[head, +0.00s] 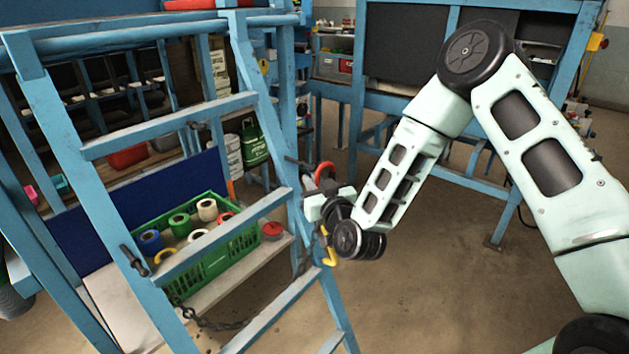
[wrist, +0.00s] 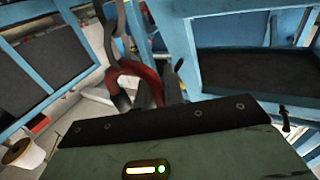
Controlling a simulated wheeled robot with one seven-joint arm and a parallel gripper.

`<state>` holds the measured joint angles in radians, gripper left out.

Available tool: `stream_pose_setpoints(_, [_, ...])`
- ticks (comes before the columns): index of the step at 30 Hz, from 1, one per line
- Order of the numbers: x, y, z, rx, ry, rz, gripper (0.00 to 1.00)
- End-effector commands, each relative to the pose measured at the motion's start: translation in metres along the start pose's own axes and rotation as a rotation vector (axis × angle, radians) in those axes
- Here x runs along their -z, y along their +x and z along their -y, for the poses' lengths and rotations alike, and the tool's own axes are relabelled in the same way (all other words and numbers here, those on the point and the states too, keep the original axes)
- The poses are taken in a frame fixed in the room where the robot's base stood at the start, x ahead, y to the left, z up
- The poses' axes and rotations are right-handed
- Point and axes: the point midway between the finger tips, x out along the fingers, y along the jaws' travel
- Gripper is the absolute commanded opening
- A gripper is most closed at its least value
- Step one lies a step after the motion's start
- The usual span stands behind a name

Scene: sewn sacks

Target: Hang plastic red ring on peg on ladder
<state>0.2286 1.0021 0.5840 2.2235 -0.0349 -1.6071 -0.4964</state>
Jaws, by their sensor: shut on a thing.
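The red ring (head: 325,172) is held upright in my gripper (head: 318,190), close to the right rail of the blue ladder (head: 262,100). In the wrist view the ring (wrist: 127,68) shows as a red arch between the dark fingers of my gripper (wrist: 130,92), which are shut on it. A dark peg (head: 296,162) sticks out from the right rail just left of the ring; whether they touch I cannot tell. Another dark peg (head: 134,261) is on the left rail. Part of the ring is hidden by the gripper.
A green crate (head: 215,262) with several coloured rolls stands behind the ladder rungs. A yellow hook (head: 327,245) shows just below my gripper near the right rail. A blue workbench frame (head: 358,100) stands behind.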

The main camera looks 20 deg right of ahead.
Motion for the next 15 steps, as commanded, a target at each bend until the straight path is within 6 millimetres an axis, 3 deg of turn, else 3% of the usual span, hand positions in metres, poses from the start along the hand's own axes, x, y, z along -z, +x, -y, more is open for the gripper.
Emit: stream_pose_setpoints(15, [-0.0003, 0.0098, 0.0052, 0.0, -0.001, -0.001, 0.0])
